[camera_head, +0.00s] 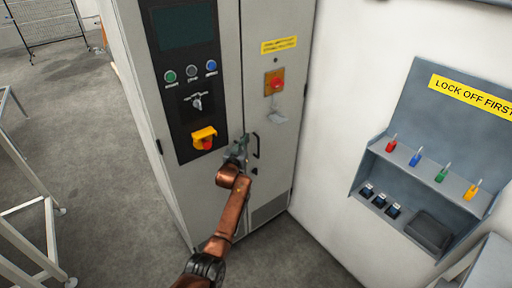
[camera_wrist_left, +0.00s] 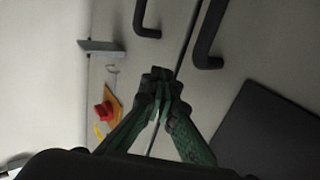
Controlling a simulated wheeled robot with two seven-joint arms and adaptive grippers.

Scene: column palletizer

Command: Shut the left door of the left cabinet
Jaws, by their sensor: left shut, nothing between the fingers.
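The left door (camera_head: 222,75) of the grey cabinet carries a black control panel and looks flush or nearly flush with the right door (camera_head: 270,110). I cannot tell whether it is fully shut. My left gripper (camera_head: 238,148) is at the seam between the doors, beside the black handles, and partly hides that spot. In the left wrist view its green fingers (camera_wrist_left: 160,82) are together and empty, in front of the seam. I cannot tell whether they touch the door. The left door's handle (camera_wrist_left: 207,45) and the right door's handle (camera_wrist_left: 145,20) show there. My right gripper is not in view.
A blue-grey lockout board (camera_head: 390,140) with coloured padlocks hangs on the white wall to the right. A metal frame (camera_head: 30,215) stands at the left. Grey floor is clear between it and the cabinet.

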